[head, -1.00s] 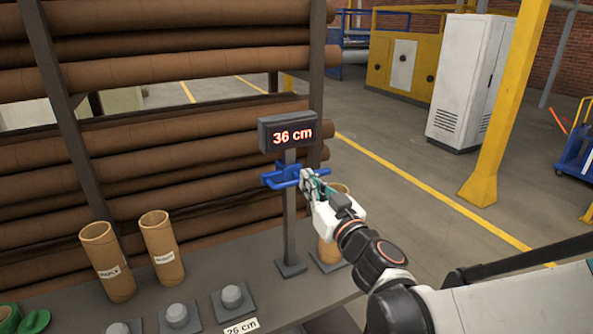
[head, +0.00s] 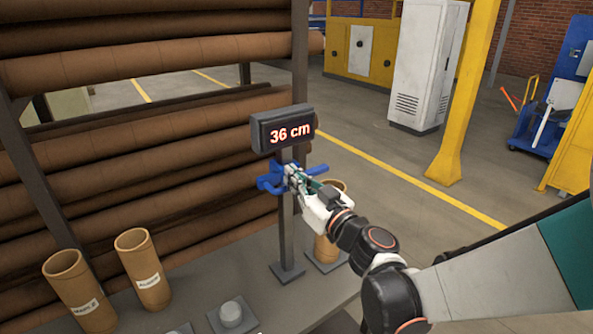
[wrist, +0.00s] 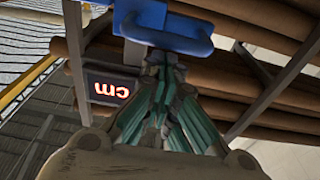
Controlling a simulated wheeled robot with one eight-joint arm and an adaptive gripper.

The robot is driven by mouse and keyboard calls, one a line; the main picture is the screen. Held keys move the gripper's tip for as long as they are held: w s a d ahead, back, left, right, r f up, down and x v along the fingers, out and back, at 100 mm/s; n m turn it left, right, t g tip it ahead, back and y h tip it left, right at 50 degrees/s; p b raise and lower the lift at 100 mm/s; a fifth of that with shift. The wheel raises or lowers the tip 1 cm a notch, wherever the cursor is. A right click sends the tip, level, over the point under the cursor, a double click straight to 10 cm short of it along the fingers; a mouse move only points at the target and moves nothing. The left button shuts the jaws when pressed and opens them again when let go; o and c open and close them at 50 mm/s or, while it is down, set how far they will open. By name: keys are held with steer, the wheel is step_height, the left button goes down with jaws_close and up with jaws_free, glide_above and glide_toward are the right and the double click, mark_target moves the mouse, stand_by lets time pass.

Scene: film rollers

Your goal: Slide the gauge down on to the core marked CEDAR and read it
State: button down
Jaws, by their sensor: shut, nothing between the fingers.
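The gauge is a grey post (head: 287,225) with a display (head: 284,130) reading 36 cm and a blue sliding piece (head: 318,170) below the display. My gripper (head: 291,177) is shut and empty, its tips at the blue piece, in front of the post. In the wrist view the blue piece (wrist: 165,32) lies just beyond the shut fingers (wrist: 165,85); I cannot tell whether they touch. A cardboard core (head: 326,249) stands on a dark base beside the post, partly hidden by my gripper; no label shows on it.
Two labelled cores stand at left: one (head: 77,285) and another (head: 143,268), their words too small to read surely. A grey knob (head: 231,313) sits on the bench front. Racked brown rollers (head: 150,145) stand behind.

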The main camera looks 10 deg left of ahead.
steer(key=shift+f, duration=0.1)
steer(key=shift+f, duration=0.1)
stand_by(0.3)
step_height(320, 180, down, 7)
steer(key=b, duration=0.5)
steer(key=shift+b, duration=0.4)
